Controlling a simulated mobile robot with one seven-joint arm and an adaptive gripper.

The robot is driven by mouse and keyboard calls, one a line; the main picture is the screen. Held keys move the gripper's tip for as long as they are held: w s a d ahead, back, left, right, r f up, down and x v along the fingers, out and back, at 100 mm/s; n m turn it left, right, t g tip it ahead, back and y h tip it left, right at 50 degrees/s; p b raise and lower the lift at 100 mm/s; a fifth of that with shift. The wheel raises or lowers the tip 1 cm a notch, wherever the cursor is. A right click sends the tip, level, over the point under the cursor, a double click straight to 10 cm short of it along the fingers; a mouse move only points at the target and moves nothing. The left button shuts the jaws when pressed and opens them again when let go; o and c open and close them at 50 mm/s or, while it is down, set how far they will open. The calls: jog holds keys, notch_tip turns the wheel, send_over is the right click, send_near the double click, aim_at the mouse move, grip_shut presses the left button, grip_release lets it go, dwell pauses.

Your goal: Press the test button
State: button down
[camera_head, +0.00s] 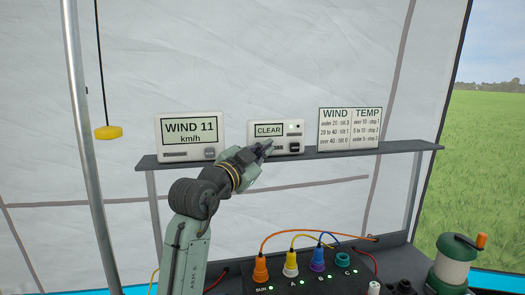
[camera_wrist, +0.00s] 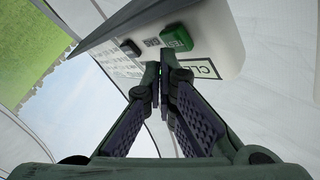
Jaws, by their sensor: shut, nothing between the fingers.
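The test device is a white box with a CLEAR screen (camera_head: 269,130), standing on the grey shelf. In the wrist view, a raised green button (camera_wrist: 176,38) with light lettering, too small to read surely, sits on its face beside the CLEAR screen (camera_wrist: 204,68). A dark button (camera_wrist: 130,48) also shows there; a dark button shows at the box's lower right in the head view (camera_head: 294,150). My gripper (camera_head: 267,147) is shut and empty, its tips in front of the box's lower part. In the wrist view the fingertips (camera_wrist: 168,62) are close to the green button; contact cannot be told.
A WIND 11 km/h display (camera_head: 190,133) stands left of the box, and a WIND/TEMP chart (camera_head: 349,129) right of it, on the shelf (camera_head: 405,148). Below are a panel with coloured plugs (camera_head: 290,264) and a green lantern-like crank device (camera_head: 455,258). A yellow pull (camera_head: 108,132) hangs at left.

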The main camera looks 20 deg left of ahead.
jog(key=shift+w+a, duration=0.3)
jog(key=shift+w, duration=0.15)
dwell(0.8)
dwell(0.3)
jog(key=shift+s+d+b, duration=0.3)
jog(key=shift+s+d, duration=0.15)
jog(key=shift+s, duration=0.3)
jog(key=s+d, duration=0.1)
jog(key=s, duration=0.1)
jog(key=s+d+b, duration=0.1)
jog(key=s+d, duration=0.1)
jog(key=shift+b, duration=0.3)
dwell(0.7)
